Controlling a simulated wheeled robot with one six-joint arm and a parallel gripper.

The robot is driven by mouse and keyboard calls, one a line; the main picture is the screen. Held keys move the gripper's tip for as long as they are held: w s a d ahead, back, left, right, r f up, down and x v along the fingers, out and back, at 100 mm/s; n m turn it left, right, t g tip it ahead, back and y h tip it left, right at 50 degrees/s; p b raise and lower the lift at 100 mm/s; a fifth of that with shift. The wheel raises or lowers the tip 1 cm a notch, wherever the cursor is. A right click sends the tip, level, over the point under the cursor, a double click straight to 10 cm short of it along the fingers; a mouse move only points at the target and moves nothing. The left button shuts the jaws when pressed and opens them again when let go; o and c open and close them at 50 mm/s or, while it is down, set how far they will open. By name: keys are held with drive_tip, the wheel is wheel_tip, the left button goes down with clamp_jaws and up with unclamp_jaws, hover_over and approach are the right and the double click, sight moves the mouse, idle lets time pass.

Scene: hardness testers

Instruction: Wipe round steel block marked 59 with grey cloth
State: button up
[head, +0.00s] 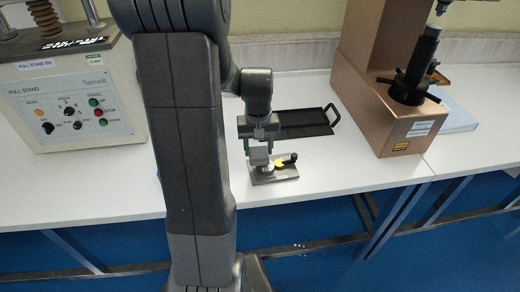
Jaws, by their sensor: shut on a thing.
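My gripper (259,147) points down over the white bench, with green on its two fingers. It is shut on a small light-grey thing, which looks like the grey cloth (259,157). The cloth is just above or touching the left part of a small metal plate (288,175); I cannot tell which. The plate also bears a yellow round piece (279,164) and a black-knobbed part (291,158). I cannot make out the round steel block or a 59 mark; it may be hidden under the cloth or behind my arm.
A black tray (318,131) with a handle lies behind my gripper. A pull stand (85,105) stands at the left and a copper-coloured tester (376,120) at the right. The bench (350,175) is clear right of the plate. My arm hides part of the bench.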

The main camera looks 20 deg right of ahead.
sight(258, 150)
drive_tip(key=shift+r+p, duration=2)
drive_tip(key=shift+r, duration=0.75)
drive_tip(key=shift+w+a, duration=0.1)
